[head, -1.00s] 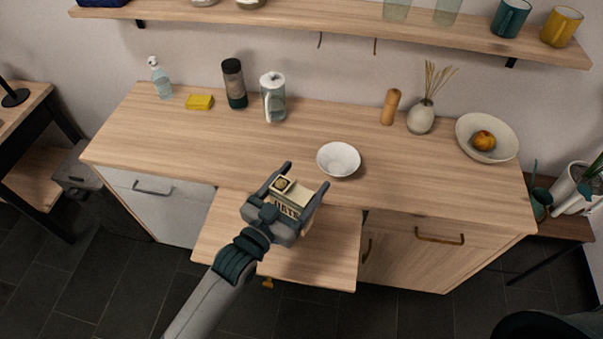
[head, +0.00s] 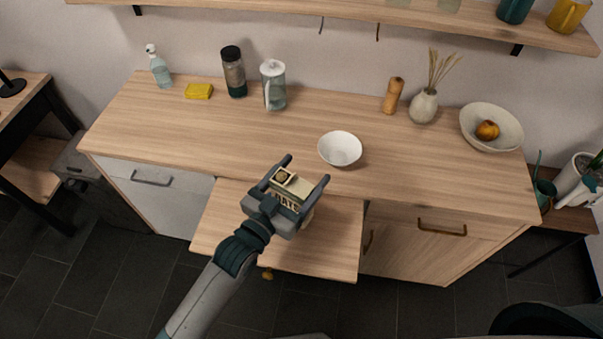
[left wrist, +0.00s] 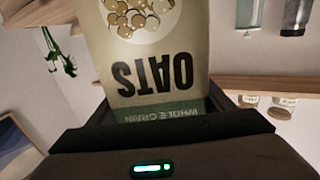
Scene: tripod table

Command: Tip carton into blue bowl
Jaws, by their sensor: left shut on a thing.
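My left gripper (head: 306,169) is shut on a beige oats carton (head: 292,184), with a finger on either side of it. The carton looks roughly upright, with a round cap on its top. In the left wrist view the carton (left wrist: 150,62) fills the middle, its OATS lettering upside down in the picture. The carton is in front of the counter, over a lower board. A small bowl (head: 340,149), white rather than blue, stands on the counter, up and right of the carton and apart from it. Its visible inside looks empty. My right gripper is not in view.
On the wooden counter (head: 230,140) stand a spray bottle (head: 160,68), yellow sponge (head: 199,91), dark bottle (head: 234,72), glass jug (head: 273,88), pepper mill (head: 393,96), vase (head: 424,106) and fruit bowl (head: 508,122). A board (head: 335,240) sticks out below. The counter around the white bowl is clear.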

